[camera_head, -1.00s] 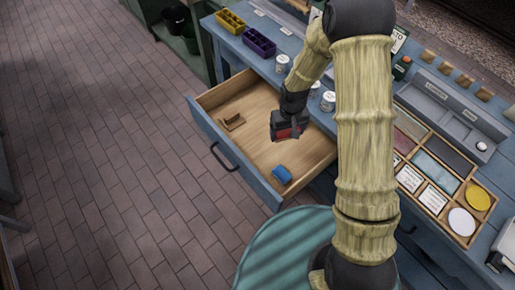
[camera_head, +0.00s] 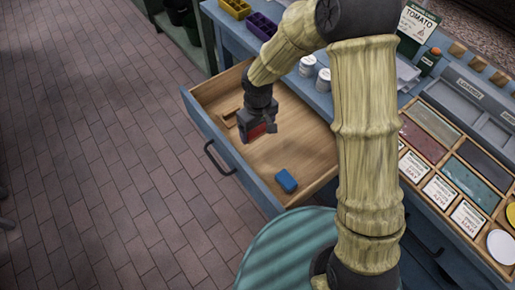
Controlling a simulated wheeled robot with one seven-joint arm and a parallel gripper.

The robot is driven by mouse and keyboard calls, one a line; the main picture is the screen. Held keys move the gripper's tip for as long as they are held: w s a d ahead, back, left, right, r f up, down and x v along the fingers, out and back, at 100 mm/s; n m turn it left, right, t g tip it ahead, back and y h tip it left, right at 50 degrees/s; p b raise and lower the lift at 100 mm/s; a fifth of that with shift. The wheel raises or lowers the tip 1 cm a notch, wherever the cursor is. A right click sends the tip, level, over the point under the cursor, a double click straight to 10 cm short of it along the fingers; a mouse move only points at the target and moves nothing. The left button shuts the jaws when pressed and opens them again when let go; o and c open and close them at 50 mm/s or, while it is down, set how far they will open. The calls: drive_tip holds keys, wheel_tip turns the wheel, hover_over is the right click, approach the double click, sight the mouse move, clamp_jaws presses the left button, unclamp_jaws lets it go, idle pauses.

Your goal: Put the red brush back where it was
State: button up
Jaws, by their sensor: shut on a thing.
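My gripper (camera_head: 259,131) is over the open wooden drawer (camera_head: 310,137) and points down. It is shut on the red brush (camera_head: 256,132), of which only a small red part shows between the dark fingers. I cannot tell whether the brush touches the drawer floor. A blue block-like object (camera_head: 286,181) lies in the drawer's near right part. A small brown wooden piece (camera_head: 229,121) lies at the drawer's left side, partly hidden behind my gripper.
The blue drawer front (camera_head: 222,155) with a dark handle juts over the brick floor (camera_head: 110,170). On the counter are a purple bin (camera_head: 262,27), a yellow bin (camera_head: 236,8), white jars (camera_head: 307,66) and a compartment tray (camera_head: 463,180). The drawer's middle is free.

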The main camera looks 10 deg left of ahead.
drive_tip(key=b, duration=0.1)
hover_over(258, 150)
wheel_tip(258, 150, down, 6)
drive_tip(key=shift+f, duration=0.1)
drive_tip(key=shift+f, duration=0.1)
drive_tip(key=shift+f+b, duration=0.3)
drive_tip(key=shift+f, duration=1.5)
drive_tip(key=shift+s, duration=0.1)
drive_tip(key=shift+f, duration=0.1)
drive_tip(key=o, duration=1)
drive_tip(key=shift+o, duration=0.2)
